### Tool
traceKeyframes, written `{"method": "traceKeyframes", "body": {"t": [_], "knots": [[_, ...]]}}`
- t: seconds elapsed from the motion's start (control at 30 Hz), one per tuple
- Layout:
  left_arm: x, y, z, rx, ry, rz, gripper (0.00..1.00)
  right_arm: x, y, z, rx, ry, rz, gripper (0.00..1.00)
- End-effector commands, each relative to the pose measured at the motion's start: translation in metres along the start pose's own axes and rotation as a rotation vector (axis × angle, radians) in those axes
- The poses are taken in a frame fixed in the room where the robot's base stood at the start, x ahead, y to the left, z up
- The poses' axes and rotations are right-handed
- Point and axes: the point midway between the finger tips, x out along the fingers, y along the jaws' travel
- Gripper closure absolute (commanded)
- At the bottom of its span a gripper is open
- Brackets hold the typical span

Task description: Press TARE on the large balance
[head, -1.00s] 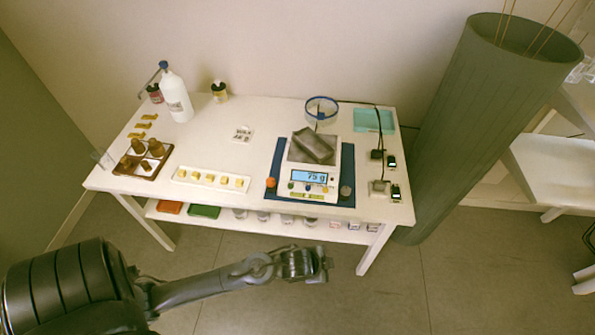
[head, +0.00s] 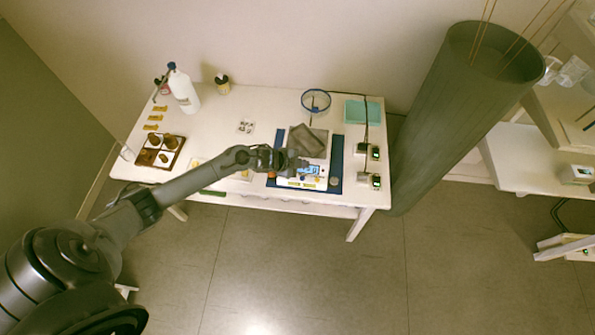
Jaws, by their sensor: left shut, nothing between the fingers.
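The large balance (head: 307,183) stands on a blue mat (head: 335,163) on the right half of the white table. A grey block (head: 306,139) rests on its pan. Its lit blue display (head: 309,169) is partly covered by my left gripper. My left gripper (head: 300,163) is shut and empty, over the left front part of the balance. Whether it touches the balance cannot be told. The TARE label cannot be read at this size. My right gripper is not in view.
On the table (head: 219,122) stand a white bottle (head: 184,92), a brown tray (head: 158,152) with small bottles, a glass dish (head: 315,101) and a teal box (head: 361,112). Small devices (head: 368,151) with cables sit at the right. A tall grey-green cylinder (head: 458,110) stands beyond the table's right end.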

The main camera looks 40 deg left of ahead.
Motion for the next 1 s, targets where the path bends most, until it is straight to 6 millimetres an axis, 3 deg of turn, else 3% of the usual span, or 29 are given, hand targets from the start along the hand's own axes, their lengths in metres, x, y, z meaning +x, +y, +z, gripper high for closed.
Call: {"method": "traceKeyframes", "body": {"t": [0.63, 1.0], "knots": [[-0.002, -0.006, 0.003, 0.005, 0.005, 0.001, 1.0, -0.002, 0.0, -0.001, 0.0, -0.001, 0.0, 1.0], [0.019, 0.009, 0.018, 0.004, 0.005, 0.001, 1.0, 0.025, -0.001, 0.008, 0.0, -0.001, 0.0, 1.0]]}}
